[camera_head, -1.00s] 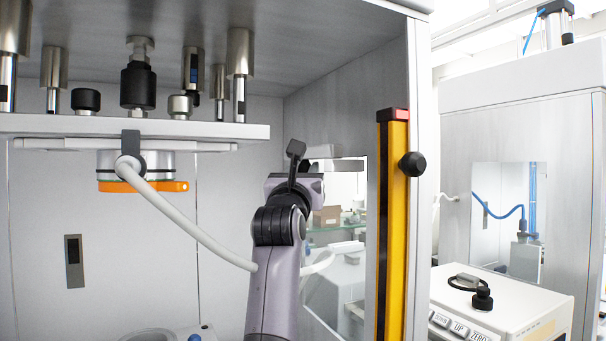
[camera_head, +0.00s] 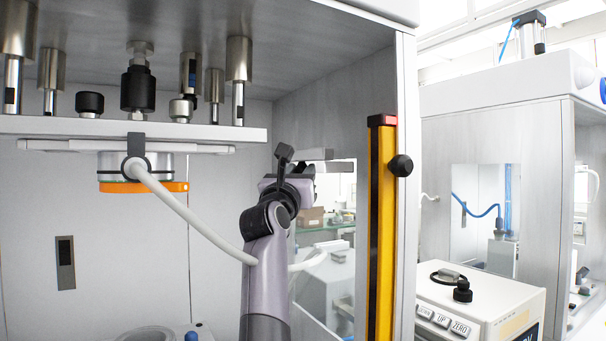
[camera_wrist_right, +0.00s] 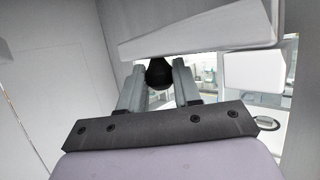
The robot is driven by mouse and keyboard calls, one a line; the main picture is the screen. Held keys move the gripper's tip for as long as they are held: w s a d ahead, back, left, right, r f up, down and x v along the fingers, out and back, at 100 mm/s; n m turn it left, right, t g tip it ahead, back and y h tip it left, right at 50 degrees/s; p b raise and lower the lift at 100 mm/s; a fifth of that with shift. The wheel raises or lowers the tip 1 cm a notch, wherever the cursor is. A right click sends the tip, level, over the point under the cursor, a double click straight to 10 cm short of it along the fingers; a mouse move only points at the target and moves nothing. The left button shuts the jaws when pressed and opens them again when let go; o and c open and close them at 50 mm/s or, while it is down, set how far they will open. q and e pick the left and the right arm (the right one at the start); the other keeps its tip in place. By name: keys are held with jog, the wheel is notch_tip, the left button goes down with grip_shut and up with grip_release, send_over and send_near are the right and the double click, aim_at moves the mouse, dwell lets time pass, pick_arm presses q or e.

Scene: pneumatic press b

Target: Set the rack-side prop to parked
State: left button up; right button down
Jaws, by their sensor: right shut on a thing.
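My right gripper (camera_wrist_right: 160,90) shows in the right wrist view with its two grey fingers on either side of a dark round knob (camera_wrist_right: 159,73). It is shut on this knob. The knob sits just below a pale bar (camera_wrist_right: 200,35), which may be the prop; I cannot tell how they join. In the head view my right gripper (camera_head: 287,188) is inside the press, near its right side wall, seen from behind. The knob is hidden there. A short grey bar (camera_head: 318,155) shows just right of the gripper. My left gripper is not in view.
The press plate (camera_head: 130,127) with posts above it hangs at upper left. Under it is an orange-rimmed round part (camera_head: 145,187) with a white hose (camera_head: 195,220). A yellow upright bar (camera_head: 383,230) edges the opening. A control box (camera_head: 480,300) stands at right.

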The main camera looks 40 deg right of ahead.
jog(key=c, duration=0.8)
grip_release()
jog(key=shift+d, duration=0.1)
jog(key=shift+f, duration=0.1)
